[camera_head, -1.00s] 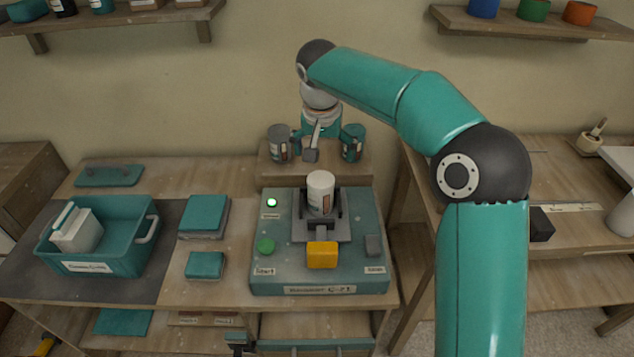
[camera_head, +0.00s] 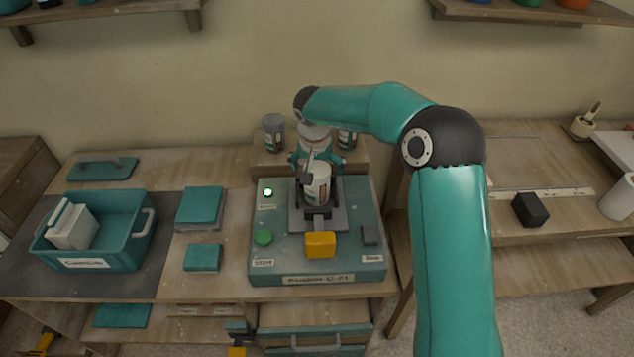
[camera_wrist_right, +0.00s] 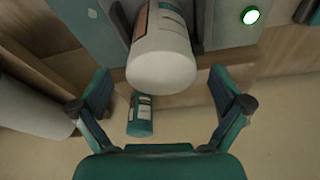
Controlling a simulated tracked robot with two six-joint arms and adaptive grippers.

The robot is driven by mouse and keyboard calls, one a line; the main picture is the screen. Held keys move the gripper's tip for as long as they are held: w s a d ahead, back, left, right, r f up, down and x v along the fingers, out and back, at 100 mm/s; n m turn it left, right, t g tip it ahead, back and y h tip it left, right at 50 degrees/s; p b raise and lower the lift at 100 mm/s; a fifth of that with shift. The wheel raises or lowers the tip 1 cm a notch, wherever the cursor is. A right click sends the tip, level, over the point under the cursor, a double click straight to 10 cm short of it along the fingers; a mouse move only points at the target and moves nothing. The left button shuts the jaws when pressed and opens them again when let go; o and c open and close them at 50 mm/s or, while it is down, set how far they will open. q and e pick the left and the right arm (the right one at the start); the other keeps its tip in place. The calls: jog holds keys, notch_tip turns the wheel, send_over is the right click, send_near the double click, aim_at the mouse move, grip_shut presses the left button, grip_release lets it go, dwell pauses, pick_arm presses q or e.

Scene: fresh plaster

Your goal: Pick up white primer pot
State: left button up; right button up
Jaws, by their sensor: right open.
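The white primer pot (camera_head: 318,183), with a label on its side, stands upright in the dark holder (camera_head: 300,218) of the teal machine. My right gripper (camera_head: 318,162) is open and empty, just behind and partly over the pot from the head camera's view. In the right wrist view the pot (camera_wrist_right: 162,55) lies ahead, between the lines of the two spread teal fingers (camera_wrist_right: 160,82). Gaps show on both sides, and I see no finger touching it. The gripper's wrist hides a little of the pot's surroundings in the head view. My left gripper is not in view.
Two other pots stand on the raised ledge behind: a grey-topped one (camera_head: 274,132) and a teal one (camera_head: 347,138), close to the gripper. The machine carries a yellow block (camera_head: 320,244), a green button (camera_head: 263,237) and a lit green lamp (camera_head: 268,192). A teal crate (camera_head: 125,250) stands left.

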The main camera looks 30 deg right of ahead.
aim_at(317, 194)
jog(key=shift+p+x, duration=0.7)
jog(key=shift+x, duration=1.6)
jog(key=shift+a, duration=0.1)
jog(key=c, duration=1.7)
jog(key=shift+o, duration=0.2)
